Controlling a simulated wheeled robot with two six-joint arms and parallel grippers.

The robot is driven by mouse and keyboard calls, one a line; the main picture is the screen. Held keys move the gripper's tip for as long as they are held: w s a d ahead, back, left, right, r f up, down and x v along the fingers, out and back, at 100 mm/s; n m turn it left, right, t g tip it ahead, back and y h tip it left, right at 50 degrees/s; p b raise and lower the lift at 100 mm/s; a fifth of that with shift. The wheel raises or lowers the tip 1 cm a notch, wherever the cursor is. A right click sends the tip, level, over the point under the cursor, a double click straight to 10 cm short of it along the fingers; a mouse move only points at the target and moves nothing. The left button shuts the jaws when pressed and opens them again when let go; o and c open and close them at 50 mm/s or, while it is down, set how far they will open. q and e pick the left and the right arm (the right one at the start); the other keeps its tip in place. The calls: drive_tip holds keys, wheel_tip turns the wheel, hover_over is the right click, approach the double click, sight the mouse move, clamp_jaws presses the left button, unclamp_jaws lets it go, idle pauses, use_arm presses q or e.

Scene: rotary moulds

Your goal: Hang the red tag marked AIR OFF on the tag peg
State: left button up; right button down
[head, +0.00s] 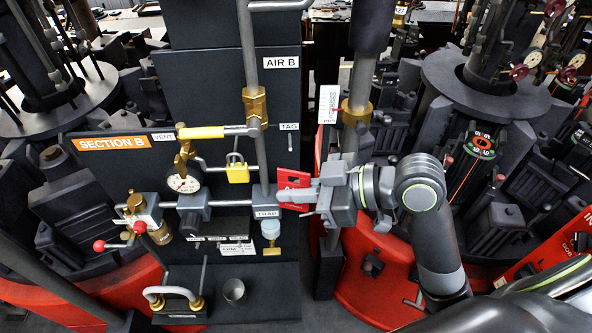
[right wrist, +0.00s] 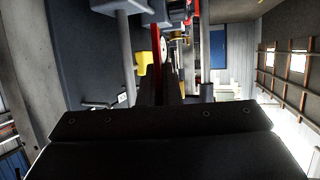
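My right gripper (head: 288,195) reaches in from the right and is shut on the red tag (head: 293,179), beside the grey vertical pipe. Its print is partly covered by the finger and too small to read in full. In the right wrist view the tag shows edge-on as a thin red strip (right wrist: 157,62) between the fingers (right wrist: 160,88). The TAG label (head: 289,127) is on the dark panel above the red tag. The small peg (head: 290,143) just below the label is dark and hard to make out. My left gripper is not in view.
A yellow padlock (head: 237,170), a yellow-handled valve (head: 200,132) and a gauge (head: 184,182) sit left of the pipe (head: 262,160). A brass-fitted pipe (head: 357,105) with a white card stands at the right.

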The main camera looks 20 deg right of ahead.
sight(291, 157)
drive_tip(key=shift+r, duration=0.15)
drive_tip(key=shift+a+b, duration=0.25)
drive_tip(key=shift+b, duration=0.3)
drive_tip(key=shift+w+d+b, duration=0.2)
drive_tip(key=shift+w+b, duration=0.3)
drive_tip(key=shift+w, duration=0.1)
drive_tip(key=w, duration=0.2)
drive_tip(key=w+d, duration=0.1)
drive_tip(key=w, duration=0.3)
drive_tip(key=shift+d+f+b, duration=0.25)
drive_tip(key=shift+d+b, duration=0.1)
drive_tip(key=shift+b, duration=0.05)
drive_tip(key=shift+w+d+f+b, duration=0.2)
drive_tip(key=shift+w+f+b, duration=0.15)
drive_tip(key=shift+w, duration=0.3)
